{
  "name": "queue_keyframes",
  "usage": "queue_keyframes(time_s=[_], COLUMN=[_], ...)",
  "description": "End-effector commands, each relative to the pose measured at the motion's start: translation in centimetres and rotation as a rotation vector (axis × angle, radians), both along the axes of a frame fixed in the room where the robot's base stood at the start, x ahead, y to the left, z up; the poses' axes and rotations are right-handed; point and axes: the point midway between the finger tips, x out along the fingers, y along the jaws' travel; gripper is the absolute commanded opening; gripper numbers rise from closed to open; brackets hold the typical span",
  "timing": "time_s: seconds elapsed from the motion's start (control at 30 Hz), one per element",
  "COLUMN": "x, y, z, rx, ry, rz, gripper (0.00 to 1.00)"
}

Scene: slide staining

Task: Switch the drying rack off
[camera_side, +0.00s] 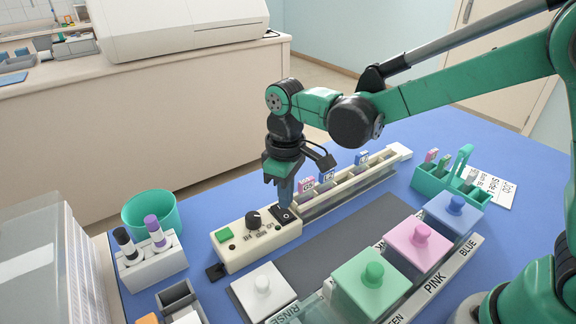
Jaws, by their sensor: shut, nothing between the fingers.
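The drying rack (345,207) is a long cream unit on the blue table. Several labelled slides stand in its clear trough. Its control end (232,253) carries a green button (224,235), a black knob (254,219) and a black rocker switch (280,217). My gripper (286,206) points straight down with its fingers shut and empty. The fingertips are at the rocker switch, touching it or just above it; I cannot tell which. They hide part of the switch, and its on or off position is not clear.
Lidded staining jars stand in front: white (262,291), green (371,284), pink (417,247) and blue (454,212). A green slide carrier (449,184) is at the right. A marker holder (152,264) and green cup (150,212) are at the left. A dark mat (345,245) lies bare between.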

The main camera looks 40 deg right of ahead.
Motion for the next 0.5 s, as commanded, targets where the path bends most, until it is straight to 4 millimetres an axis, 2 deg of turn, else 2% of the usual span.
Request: queue_keyframes(time_s=[0.5], x=[0.0], y=[0.0], z=[4.1], rx=[0.0], ry=[0.0], rz=[0.0], gripper=[0.0])
